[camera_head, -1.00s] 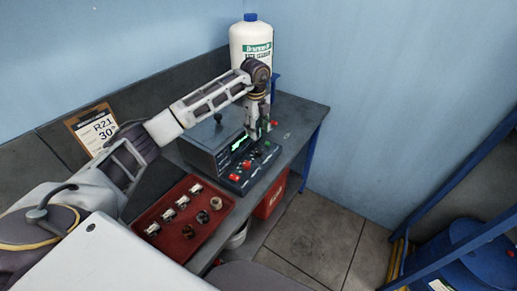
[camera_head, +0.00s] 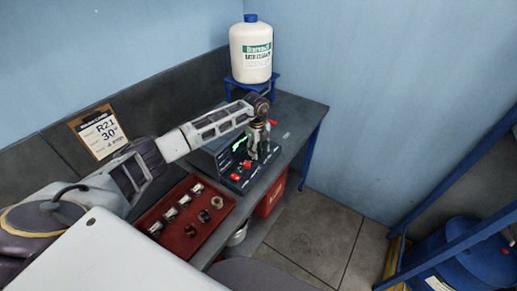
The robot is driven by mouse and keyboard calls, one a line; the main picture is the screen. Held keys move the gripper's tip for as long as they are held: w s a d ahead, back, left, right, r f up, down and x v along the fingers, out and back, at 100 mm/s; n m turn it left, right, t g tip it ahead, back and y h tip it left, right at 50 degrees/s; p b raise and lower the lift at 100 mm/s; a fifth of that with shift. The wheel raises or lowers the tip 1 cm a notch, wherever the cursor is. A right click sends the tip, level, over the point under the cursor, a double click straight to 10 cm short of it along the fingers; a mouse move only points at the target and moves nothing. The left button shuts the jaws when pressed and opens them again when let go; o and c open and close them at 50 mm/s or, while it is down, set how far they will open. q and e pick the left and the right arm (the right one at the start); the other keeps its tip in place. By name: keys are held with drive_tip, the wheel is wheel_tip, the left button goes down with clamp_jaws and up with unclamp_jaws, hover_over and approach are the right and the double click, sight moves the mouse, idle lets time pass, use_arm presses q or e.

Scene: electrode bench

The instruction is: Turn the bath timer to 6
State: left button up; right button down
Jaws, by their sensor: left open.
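The bath unit (camera_head: 212,150) is a dark box on the bench with a lit green display (camera_head: 240,143) and a sloped front panel with red and dark controls. A red control (camera_head: 247,164) shows at the panel's middle and another (camera_head: 235,177) at its lower left. I cannot tell which control is the timer, and no number can be read. My left gripper (camera_head: 255,156) is open and points down over the right part of the panel. It hides some of the controls, and contact cannot be judged. My right gripper is not in view.
A red tray (camera_head: 176,247) with several small metal parts lies left of the unit. A white bottle (camera_head: 250,62) stands on a blue stand (camera_head: 232,88) behind. A clipboard card (camera_head: 98,132) leans at the back left. A red box (camera_head: 271,196) sits under the bench.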

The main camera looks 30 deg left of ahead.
use_arm(q)
drive_tip(key=shift+f, duration=0.1)
drive_tip(key=c, duration=1)
drive_tip(key=shift+c, duration=0.2)
